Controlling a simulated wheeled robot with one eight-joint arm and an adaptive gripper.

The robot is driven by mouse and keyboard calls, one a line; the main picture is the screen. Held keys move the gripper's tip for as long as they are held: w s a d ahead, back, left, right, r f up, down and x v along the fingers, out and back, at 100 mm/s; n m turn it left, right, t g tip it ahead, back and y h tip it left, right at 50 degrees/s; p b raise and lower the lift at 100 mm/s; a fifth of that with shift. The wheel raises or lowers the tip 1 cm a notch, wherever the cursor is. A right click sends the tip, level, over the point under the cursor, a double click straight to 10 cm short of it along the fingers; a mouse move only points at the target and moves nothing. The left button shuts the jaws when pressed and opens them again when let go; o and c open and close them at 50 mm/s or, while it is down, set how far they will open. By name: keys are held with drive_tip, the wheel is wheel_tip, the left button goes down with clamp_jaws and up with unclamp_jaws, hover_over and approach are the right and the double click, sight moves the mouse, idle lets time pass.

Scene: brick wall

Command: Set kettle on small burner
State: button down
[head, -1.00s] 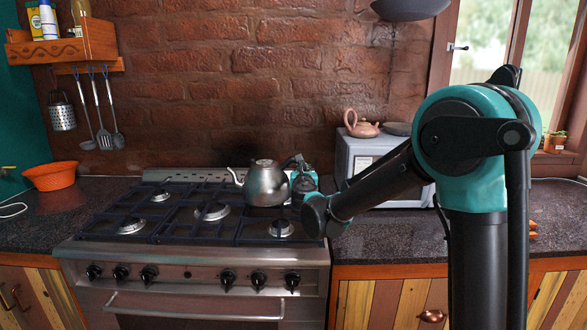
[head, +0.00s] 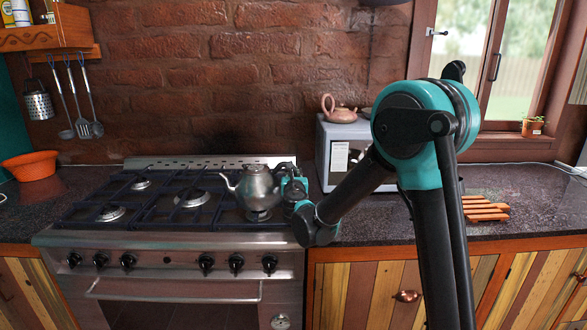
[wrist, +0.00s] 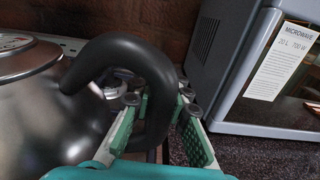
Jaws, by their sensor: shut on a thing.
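The metal kettle (head: 257,187) is over the right part of the stove, above the front right burner (head: 258,215), with its spout to the left. Whether it touches the grate I cannot tell. My gripper (head: 291,187) is at its right side, shut on the black handle. In the wrist view, the kettle body (wrist: 40,110) fills the left side and the handle (wrist: 135,60) curves down between the green finger pads of my gripper (wrist: 158,125). Other burners show at back left, front left and centre; the back right one is mostly hidden behind the kettle.
A wooden trivet (head: 484,208) lies on the right counter. An orange bowl (head: 30,166) is at far left.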

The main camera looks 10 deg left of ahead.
drive_tip(key=shift+f, duration=0.25)
idle(0.5)
drive_tip(key=c, duration=1.4)
unclamp_jaws()
drive_tip(key=shift+s, duration=0.1)
drive_tip(key=v, duration=1.1)
drive_tip(key=shift+s, duration=0.4)
drive_tip(key=shift+s+d, duration=0.1)
